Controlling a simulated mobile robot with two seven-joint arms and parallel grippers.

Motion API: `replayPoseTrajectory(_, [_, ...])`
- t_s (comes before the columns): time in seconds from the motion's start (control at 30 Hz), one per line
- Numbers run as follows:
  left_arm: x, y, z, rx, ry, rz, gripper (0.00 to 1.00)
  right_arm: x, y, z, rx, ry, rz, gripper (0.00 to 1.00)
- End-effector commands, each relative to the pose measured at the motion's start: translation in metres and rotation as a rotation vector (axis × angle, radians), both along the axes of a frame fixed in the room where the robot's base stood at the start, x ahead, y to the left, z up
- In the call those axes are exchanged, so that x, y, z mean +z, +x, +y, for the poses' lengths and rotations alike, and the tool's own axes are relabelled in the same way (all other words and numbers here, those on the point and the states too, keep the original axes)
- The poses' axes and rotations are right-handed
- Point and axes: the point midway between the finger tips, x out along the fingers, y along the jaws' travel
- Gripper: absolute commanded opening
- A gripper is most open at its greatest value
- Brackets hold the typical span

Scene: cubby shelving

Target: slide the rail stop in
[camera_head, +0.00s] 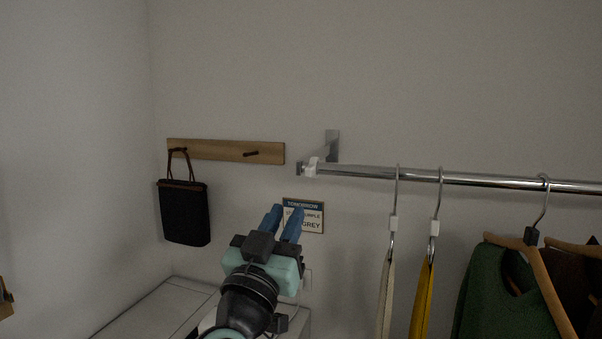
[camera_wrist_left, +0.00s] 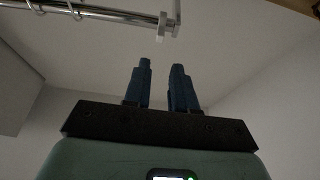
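A metal clothes rail (camera_head: 450,178) runs along the wall on a bracket (camera_head: 332,146). A small white rail stop (camera_head: 312,167) sits around the rail near its left end. In the left wrist view the rail stop (camera_wrist_left: 163,25) shows as a pale piece near the rail's end, ahead of the fingertips. My left gripper (camera_head: 284,212) is below and left of the rail stop, apart from it. Its two blue fingers are parted with nothing between them; they also show in the left wrist view (camera_wrist_left: 161,68). My right gripper is not seen.
A wooden peg board (camera_head: 215,150) with a black bag (camera_head: 184,212) hangs at left. A small sign (camera_head: 311,216) is on the wall behind my fingers. Several hangers with straps and clothes, including a green garment (camera_head: 510,295), hang on the rail at right.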

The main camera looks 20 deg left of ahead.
Motion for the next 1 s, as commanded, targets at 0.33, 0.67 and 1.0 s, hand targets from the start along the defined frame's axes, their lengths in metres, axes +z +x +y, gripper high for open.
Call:
replayPoseTrajectory(0.33, [0.033, 0.069, -0.003, -0.001, -0.001, -0.001, 0.26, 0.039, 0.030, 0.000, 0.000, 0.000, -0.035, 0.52])
replayPoseTrajectory(0.67, [0.046, 0.108, -0.004, 0.000, 0.000, 0.000, 0.26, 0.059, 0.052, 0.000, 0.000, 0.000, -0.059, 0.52])
replayPoseTrajectory(1.0, [0.045, 0.111, -0.004, 0.000, 0.000, 0.002, 0.26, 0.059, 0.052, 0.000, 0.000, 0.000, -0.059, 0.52])
